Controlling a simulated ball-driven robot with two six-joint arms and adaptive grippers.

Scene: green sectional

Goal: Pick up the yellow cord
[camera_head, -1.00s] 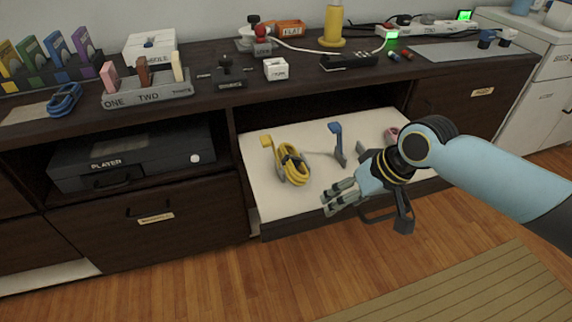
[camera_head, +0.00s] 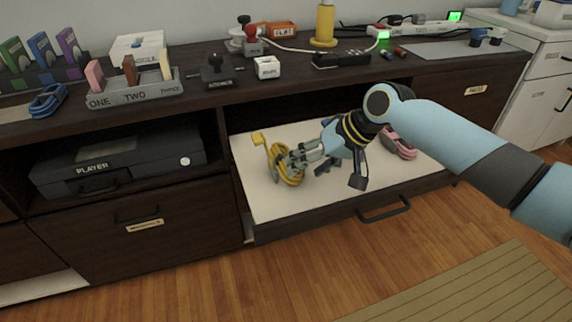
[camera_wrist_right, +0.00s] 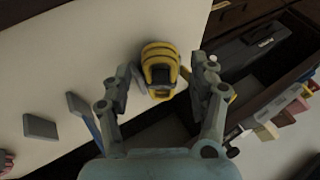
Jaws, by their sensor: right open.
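In the right wrist view the cord (camera_wrist_right: 160,54) lies ahead, between and slightly beyond the two fingers. My right gripper (camera_head: 283,160) is open at the cord and partly covers it in the head view. In the right wrist view the gripper (camera_wrist_right: 168,75) has its fingers spread on either side of the coil. Contact with the cord cannot be told. My left gripper is not in view.
A pink cord (camera_head: 398,143) lies in the drawer to the right, partly behind my arm. The dark cabinet top (camera_head: 205,95) above carries blocks, a blue cord (camera_head: 47,100) and a power strip.

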